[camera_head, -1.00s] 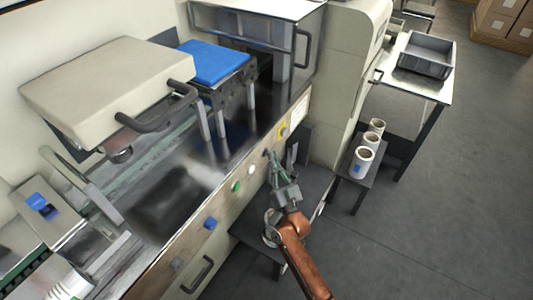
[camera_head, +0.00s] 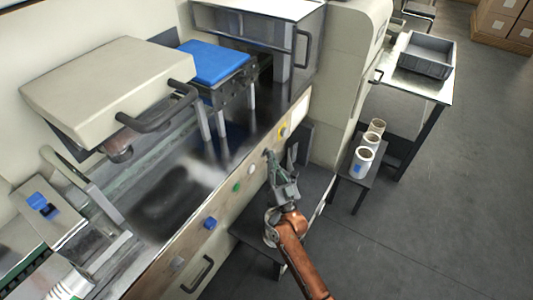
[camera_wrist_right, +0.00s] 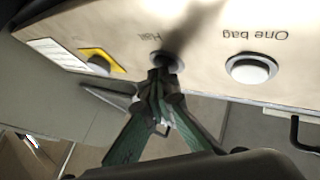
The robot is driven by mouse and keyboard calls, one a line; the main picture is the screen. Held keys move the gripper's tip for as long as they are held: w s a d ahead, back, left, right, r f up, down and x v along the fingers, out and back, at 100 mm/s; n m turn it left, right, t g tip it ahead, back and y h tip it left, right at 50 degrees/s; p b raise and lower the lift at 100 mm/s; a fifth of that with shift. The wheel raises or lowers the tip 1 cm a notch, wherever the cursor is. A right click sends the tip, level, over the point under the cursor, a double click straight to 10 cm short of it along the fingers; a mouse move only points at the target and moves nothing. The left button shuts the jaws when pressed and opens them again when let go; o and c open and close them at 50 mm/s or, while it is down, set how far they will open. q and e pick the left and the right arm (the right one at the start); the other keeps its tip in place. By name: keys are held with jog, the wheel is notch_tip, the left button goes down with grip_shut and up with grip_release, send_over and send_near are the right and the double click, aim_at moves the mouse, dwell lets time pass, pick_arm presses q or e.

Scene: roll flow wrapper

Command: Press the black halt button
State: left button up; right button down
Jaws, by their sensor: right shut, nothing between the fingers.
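The black halt button (camera_wrist_right: 174,62) is on the beige front panel in the right wrist view, under a partly shadowed label that reads "Hal…". The closed fingertips of my right gripper (camera_wrist_right: 163,78) are right at it and cover part of it. I cannot tell whether they touch it or how far it is pressed in. In the head view my right gripper (camera_head: 279,158) is at the panel, between the white button and the yellow-backed one, and hides the halt button. It holds nothing. My left gripper is not in view.
A white button (camera_wrist_right: 250,68) labelled "One bag" is beside the halt button, and a yellow-backed button (camera_wrist_right: 99,62) is on its other side. Green (camera_head: 237,187) and blue (camera_head: 209,223) buttons are farther along the panel. A small stand with white rolls (camera_head: 364,162) is to the right.

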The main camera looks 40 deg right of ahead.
dwell(0.3)
jog(key=shift+s+d+p, duration=0.25)
jog(key=shift+s+p, duration=0.15)
jog(key=shift+s, duration=0.3)
jog(key=s, duration=0.1)
jog(key=s+d+p, duration=0.1)
jog(key=s, duration=0.1)
jog(key=s+d, duration=0.1)
jog(key=shift+s+p, duration=0.35)
jog(key=shift+p, duration=0.05)
dwell(0.8)
